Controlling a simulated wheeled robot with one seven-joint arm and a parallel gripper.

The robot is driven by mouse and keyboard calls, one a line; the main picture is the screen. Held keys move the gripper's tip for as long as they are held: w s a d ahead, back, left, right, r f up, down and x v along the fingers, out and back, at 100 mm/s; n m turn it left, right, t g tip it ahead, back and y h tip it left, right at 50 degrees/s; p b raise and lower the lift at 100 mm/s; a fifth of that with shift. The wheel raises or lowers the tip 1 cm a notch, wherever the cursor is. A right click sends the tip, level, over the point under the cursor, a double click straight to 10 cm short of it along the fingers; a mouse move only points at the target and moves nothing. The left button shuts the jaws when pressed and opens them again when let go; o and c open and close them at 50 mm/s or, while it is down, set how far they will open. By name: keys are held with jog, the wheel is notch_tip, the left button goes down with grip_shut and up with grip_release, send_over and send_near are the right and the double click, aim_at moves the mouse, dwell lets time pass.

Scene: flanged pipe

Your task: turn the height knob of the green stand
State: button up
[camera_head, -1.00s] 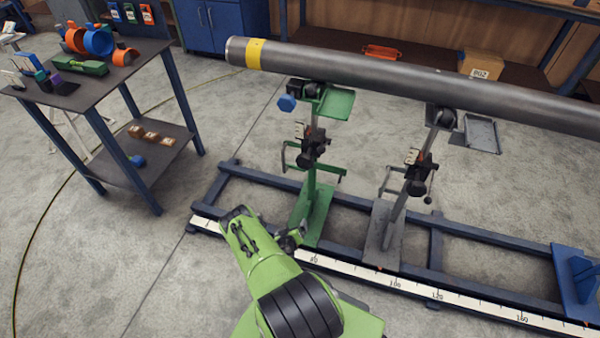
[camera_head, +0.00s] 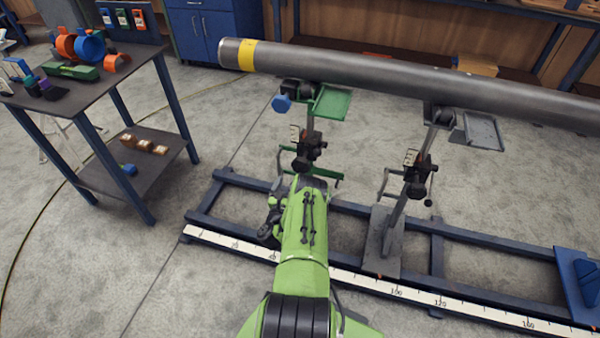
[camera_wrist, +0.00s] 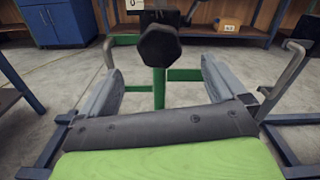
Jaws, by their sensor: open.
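The green stand (camera_head: 331,104) stands under the yellow-banded end of the pipe, its lower part hidden behind my arm. A black knob (camera_head: 302,164) sits on its post. In the wrist view this faceted knob (camera_wrist: 160,46) faces me, just ahead of and slightly above the space between my fingers. My gripper (camera_wrist: 161,72) is open and empty, one grey finger on each side of the green post as seen there. No contact with the knob shows. In the head view my gripper (camera_head: 310,183) is just below the knob, its fingers mostly hidden.
The grey pipe (camera_head: 400,82) lies across the stands. A grey stand (camera_head: 392,225) with a crank is to the right. A blue floor frame (camera_head: 350,207) with a white scale surrounds the bases. A tool table (camera_head: 85,92) is at left. A blue hex knob (camera_head: 282,103) is near the pipe.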

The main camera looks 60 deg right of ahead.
aim_at(299, 168)
jog(key=d+b, duration=0.1)
jog(key=d, duration=0.2)
jog(key=w+d+b, duration=0.1)
jog(key=d, duration=0.5)
jog(key=shift+w+b, duration=0.2)
jog(key=shift+b, duration=0.2)
jog(key=c, duration=1)
jog(key=shift+n, duration=0.3)
jog(key=n, duration=0.4)
jog(key=shift+a+n+p, duration=0.1)
jog(key=shift+n+p, duration=0.2)
jog(key=shift+n, duration=0.1)
jog(key=n+p, duration=0.1)
jog(key=n, duration=0.4)
jog(key=shift+w, duration=0.1)
jog(key=n+p, duration=0.1)
jog(key=n, duration=0.4)
jog(key=shift+f+n, duration=0.1)
jog(key=shift+n, duration=0.3)
jog(key=n+p, duration=0.1)
jog(key=n, duration=0.4)
jog(key=shift+f+n, duration=0.1)
jog(key=shift+n, duration=0.2)
